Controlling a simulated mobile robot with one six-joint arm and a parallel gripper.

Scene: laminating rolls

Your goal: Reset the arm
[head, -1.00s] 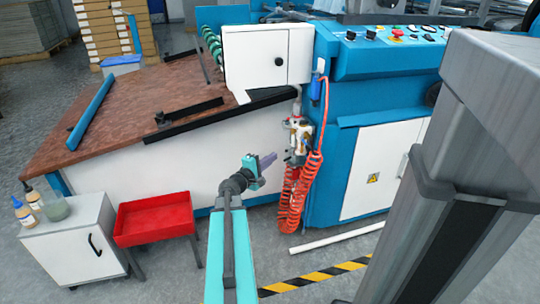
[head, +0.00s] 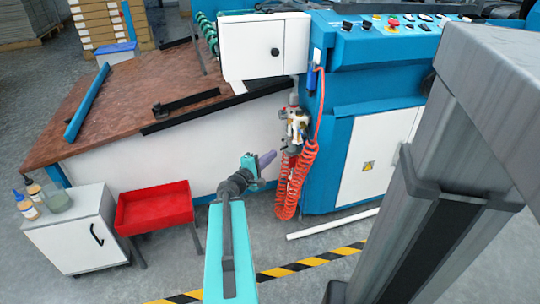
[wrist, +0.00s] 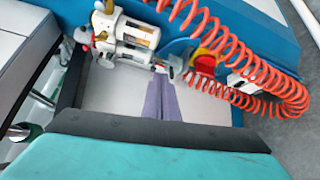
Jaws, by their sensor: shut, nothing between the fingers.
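My gripper (head: 265,160) is at the end of my teal arm, in the middle of the head view. It is in front of the white side panel (head: 190,150) of the blue laminating machine (head: 335,130). In the wrist view its two purple fingers (wrist: 162,98) lie side by side, closed together, with nothing between them. Beyond the fingertips, the wrist view shows a white and red air unit (wrist: 135,35) and a coiled orange hose (wrist: 225,45). The gripper looks apart from both, though the exact gap is hard to tell.
A red tray stand (head: 155,208) and a white cabinet (head: 75,235) with bottles stand at the left. The brown table (head: 120,105) is behind them. A white pipe (head: 330,223) and a yellow-black floor stripe (head: 300,265) lie on the floor.

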